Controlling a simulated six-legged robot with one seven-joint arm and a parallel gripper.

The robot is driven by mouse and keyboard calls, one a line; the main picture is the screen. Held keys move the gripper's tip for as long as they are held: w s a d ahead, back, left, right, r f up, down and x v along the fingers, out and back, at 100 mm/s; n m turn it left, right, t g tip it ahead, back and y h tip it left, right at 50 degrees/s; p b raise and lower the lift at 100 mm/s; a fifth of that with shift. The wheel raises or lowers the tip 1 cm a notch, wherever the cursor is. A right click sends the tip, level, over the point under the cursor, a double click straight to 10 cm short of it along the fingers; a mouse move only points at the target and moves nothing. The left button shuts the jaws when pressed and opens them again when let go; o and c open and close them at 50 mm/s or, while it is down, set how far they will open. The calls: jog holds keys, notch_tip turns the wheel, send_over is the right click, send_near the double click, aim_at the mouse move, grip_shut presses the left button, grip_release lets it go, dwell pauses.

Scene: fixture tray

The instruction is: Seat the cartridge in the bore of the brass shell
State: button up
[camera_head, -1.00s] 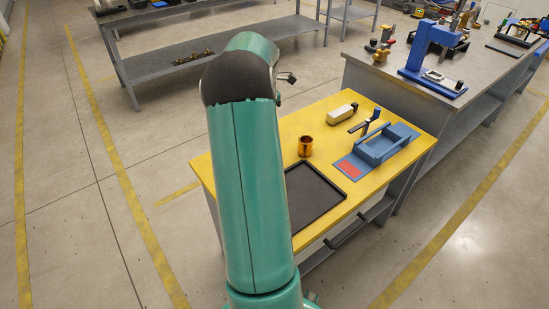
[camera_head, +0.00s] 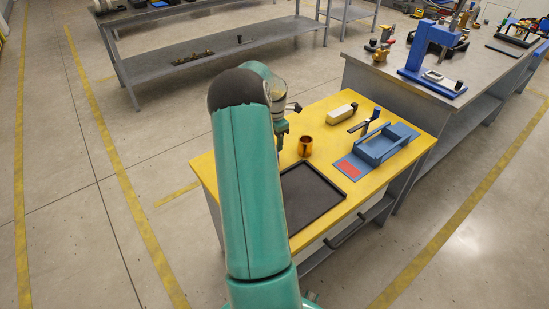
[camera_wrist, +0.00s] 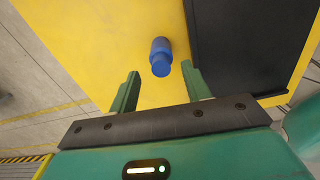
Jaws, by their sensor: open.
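The cartridge (camera_wrist: 160,56) is a blue, stepped cylinder on the yellow table top in the wrist view; the arm hides it in the head view. My gripper (camera_wrist: 160,75) is open, its two green fingers apart. The cartridge's near end shows between the fingertips and the rest beyond them; I cannot tell whether a finger touches it. The brass shell (camera_head: 305,146) stands upright on the yellow table in the head view, its open mouth up. My gripper is left of the shell there, partly hidden behind my arm.
A black tray (camera_head: 336,214) lies on the table's front side; its edge (camera_wrist: 193,30) shows beside the cartridge. A blue fixture (camera_head: 375,150) on a base with a red patch, and a cream block (camera_head: 342,114), are farther right. A grey bench (camera_head: 405,82) stands behind.

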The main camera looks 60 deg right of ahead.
notch_tip(320, 180, down, 4)
jog(key=shift+a+r, duration=0.1)
jog(key=shift+r, duration=0.05)
grip_shut()
jog(key=shift+r, duration=0.1)
jog(key=shift+r, duration=0.45)
notch_tip(320, 180, up, 2)
jog(key=shift+r, duration=0.2)
jog(key=s+r, duration=0.9)
jog(key=s, duration=0.5)
jog(key=shift+d+r, duration=0.3)
jog(key=shift+d, duration=0.1)
